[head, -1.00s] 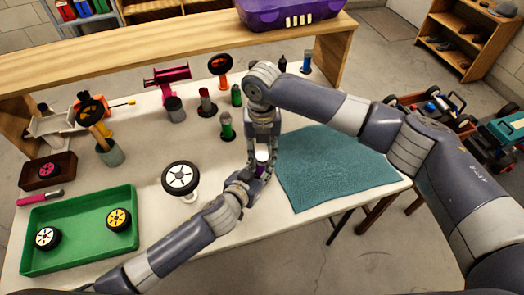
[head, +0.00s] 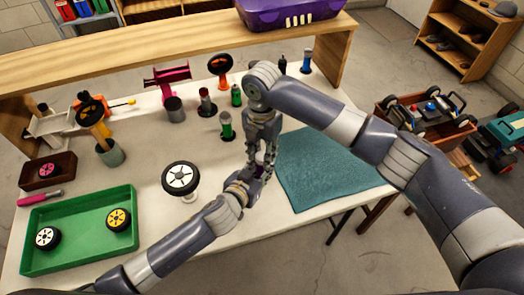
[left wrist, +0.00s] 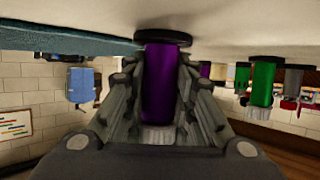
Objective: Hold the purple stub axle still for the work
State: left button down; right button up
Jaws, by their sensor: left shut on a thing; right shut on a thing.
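The purple stub axle (left wrist: 158,85) stands between the fingers of my left gripper (left wrist: 158,70) in the left wrist view, which is upside down. A dark round disc (left wrist: 163,38) is at its table end and a grey ribbed part (left wrist: 157,136) at its other end. In the head view my left gripper (head: 256,172) reaches in low from the left and is shut on the axle, which is mostly hidden there. My right gripper (head: 262,156) comes down from above at the same spot, its fingers closed in. Its exact contact on the axle is hidden.
A wheel (head: 180,178) stands left of the grippers. A green tray (head: 75,247) holds two wheels at the front left. Several small upright parts stand behind, including a green one (head: 226,128). A teal mat (head: 325,170) lies to the right, mostly clear.

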jog(key=m, duration=0.6)
jog(key=shift+m, duration=0.3)
jog(key=m, duration=1.1)
jog(key=shift+m, duration=0.4)
jog(key=m, duration=1.1)
jog(key=shift+m, duration=0.4)
jog(key=m, duration=0.6)
jog(key=shift+w, duration=0.1)
jog(key=m, duration=0.5)
jog(key=shift+m, duration=0.4)
jog(key=m, duration=0.4)
jog(key=shift+d+m, duration=0.1)
jog(key=shift+m, duration=0.2)
